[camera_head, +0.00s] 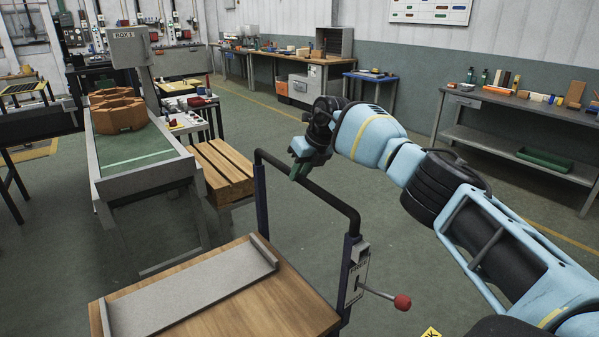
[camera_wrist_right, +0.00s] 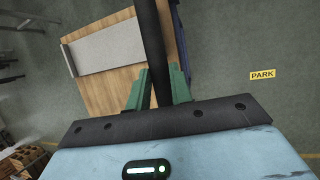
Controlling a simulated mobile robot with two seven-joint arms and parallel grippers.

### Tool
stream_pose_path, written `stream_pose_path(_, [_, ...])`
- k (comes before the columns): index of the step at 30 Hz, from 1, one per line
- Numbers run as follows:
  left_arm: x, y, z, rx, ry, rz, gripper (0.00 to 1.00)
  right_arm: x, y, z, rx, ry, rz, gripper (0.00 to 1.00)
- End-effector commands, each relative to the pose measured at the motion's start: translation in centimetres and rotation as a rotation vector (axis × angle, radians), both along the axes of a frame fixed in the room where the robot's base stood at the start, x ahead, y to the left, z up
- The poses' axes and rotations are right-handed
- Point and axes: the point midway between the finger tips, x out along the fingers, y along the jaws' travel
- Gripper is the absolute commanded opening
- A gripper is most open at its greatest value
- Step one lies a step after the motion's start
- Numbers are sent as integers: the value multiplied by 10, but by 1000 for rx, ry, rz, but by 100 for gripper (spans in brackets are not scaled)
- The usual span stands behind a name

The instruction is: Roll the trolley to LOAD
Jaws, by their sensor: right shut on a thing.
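The trolley has a wooden deck (camera_head: 285,305) with a grey tray-like plate (camera_head: 185,290) on it and a black push handle (camera_head: 335,200) rising at its far side. My right gripper (camera_head: 300,170) is shut on the handle bar. In the right wrist view the green fingers of the right gripper (camera_wrist_right: 155,90) stand on both sides of the black handle bar (camera_wrist_right: 151,45), with the trolley deck (camera_wrist_right: 105,90) beyond. A lever with a red knob (camera_head: 402,302) sticks out from the trolley's right post. My left gripper is not in view. No LOAD marking shows.
A yellow PARK label (camera_wrist_right: 262,75) is on the floor beside the trolley. A station signed BOX 1 (camera_head: 130,38) with a green-topped conveyor (camera_head: 135,160) stands at left, beside a wooden-slatted stand (camera_head: 222,170). Benches line the back and right walls. Open floor lies between.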

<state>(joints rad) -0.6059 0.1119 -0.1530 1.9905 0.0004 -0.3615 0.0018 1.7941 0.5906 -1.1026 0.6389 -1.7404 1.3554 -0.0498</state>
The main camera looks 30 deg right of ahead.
Motion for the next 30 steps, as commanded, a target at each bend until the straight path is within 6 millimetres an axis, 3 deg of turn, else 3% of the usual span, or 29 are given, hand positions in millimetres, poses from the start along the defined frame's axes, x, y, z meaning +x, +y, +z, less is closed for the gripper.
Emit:
stream_pose_path(13, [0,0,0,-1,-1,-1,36,1,6,1,8,-4,6,0])
stream_pose_path(14, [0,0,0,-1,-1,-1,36,1,6,1,8,-4,6,23])
stream_pose_path(18, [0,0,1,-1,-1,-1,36,1,5,1,7,-3,6,41])
stream_pose_path(30, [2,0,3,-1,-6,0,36,-2,1,7,4,-3,2,43])
